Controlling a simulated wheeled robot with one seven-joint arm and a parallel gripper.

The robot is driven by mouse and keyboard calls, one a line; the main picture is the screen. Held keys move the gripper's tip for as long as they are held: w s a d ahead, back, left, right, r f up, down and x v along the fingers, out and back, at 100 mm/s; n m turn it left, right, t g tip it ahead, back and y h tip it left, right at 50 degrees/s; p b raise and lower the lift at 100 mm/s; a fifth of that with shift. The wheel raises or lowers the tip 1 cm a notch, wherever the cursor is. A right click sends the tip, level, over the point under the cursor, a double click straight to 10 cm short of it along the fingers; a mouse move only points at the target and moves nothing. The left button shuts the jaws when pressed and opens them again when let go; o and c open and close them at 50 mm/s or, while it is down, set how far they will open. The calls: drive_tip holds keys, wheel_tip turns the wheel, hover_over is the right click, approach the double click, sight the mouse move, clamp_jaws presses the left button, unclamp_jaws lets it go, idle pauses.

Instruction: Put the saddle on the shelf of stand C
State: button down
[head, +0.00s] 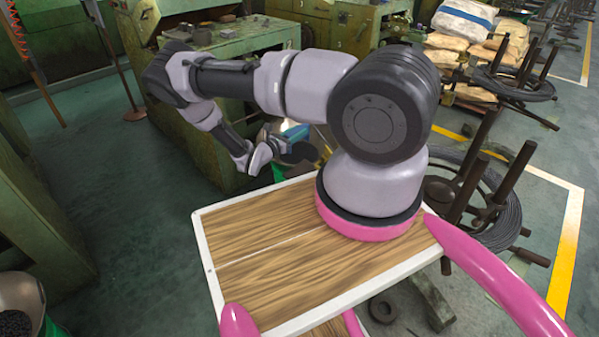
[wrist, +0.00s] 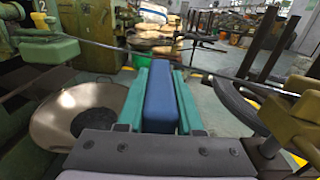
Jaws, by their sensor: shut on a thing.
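A long blue block (wrist: 161,97), which I take to be the saddle, sits between the two teal fingers of my gripper (wrist: 162,92) in the wrist view. The fingers press along its left and right sides, and its top and near end show. In the head view my gripper (head: 293,133) is beyond the far edge of my wooden deck, in front of a green machine. The block is small and partly hidden there. I cannot make out a stand marked C or its shelf in either view.
A wide metal bowl (wrist: 78,112) with dark contents is left of the gripper in the wrist view. Wire coils on a dark post rack (head: 480,195) stand at right. Green machines (head: 240,45) line the back. Stacked sacks (head: 465,30) are behind.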

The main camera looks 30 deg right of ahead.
drive_tip(key=shift+g, duration=0.3)
drive_tip(key=shift+s+d+f, duration=0.2)
drive_tip(key=shift+d+f, duration=0.05)
drive_tip(key=shift+f, duration=1.8)
drive_tip(key=shift+s+d+f, duration=0.2)
drive_tip(key=shift+d+f, duration=0.1)
drive_tip(key=shift+f, duration=1.8)
drive_tip(key=shift+s+d+f, duration=0.2)
drive_tip(key=shift+d+f, duration=0.05)
drive_tip(key=shift+f, duration=1.8)
drive_tip(key=shift+f, duration=0.2)
drive_tip(key=c, duration=0.6)
unclamp_jaws()
drive_tip(key=shift+o, duration=0.2)
drive_tip(key=shift+r, duration=0.1)
